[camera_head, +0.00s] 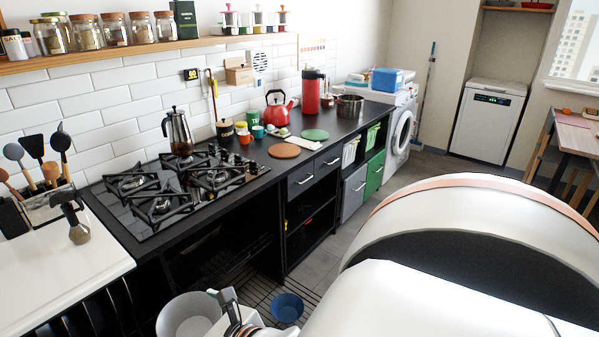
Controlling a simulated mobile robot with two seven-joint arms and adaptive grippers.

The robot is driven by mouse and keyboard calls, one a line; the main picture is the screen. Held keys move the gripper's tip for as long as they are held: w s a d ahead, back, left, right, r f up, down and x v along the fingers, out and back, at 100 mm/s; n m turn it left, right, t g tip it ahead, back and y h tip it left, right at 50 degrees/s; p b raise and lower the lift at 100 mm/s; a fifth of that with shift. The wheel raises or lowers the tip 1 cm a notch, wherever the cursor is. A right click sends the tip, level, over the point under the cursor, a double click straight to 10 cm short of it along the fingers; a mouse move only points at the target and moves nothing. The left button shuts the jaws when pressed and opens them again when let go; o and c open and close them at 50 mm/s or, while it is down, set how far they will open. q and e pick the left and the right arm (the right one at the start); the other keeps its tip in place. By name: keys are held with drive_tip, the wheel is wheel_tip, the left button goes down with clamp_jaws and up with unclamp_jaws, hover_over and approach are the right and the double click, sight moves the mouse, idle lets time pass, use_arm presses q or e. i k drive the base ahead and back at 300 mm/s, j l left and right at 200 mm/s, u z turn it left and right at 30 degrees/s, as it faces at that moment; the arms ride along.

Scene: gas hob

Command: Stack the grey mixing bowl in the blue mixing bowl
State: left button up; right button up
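The grey mixing bowl (187,317) is at the bottom edge of the view, left of centre, partly cut off by the frame. The smaller blue mixing bowl (287,307) sits low down to its right, apart from it. My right gripper (226,303) is between the two bowls, close to the grey bowl's right rim. Whether its fingers touch or hold that rim cannot be told, as the fingers are small and partly hidden. My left gripper does not show.
A dark wire rack (262,271) lies behind the bowls. The black counter with the gas hob (180,184) runs along the wall above. A white counter (60,270) stands at the left. My own white arm covers the lower right.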

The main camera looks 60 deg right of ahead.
sight(288, 316)
drive_tip(key=l+z, duration=0.25)
drive_tip(key=l, duration=0.65)
drive_tip(key=i+l+z, duration=0.25)
drive_tip(key=l, duration=0.65)
drive_tip(key=k+l, duration=0.05)
drive_tip(key=k, duration=0.05)
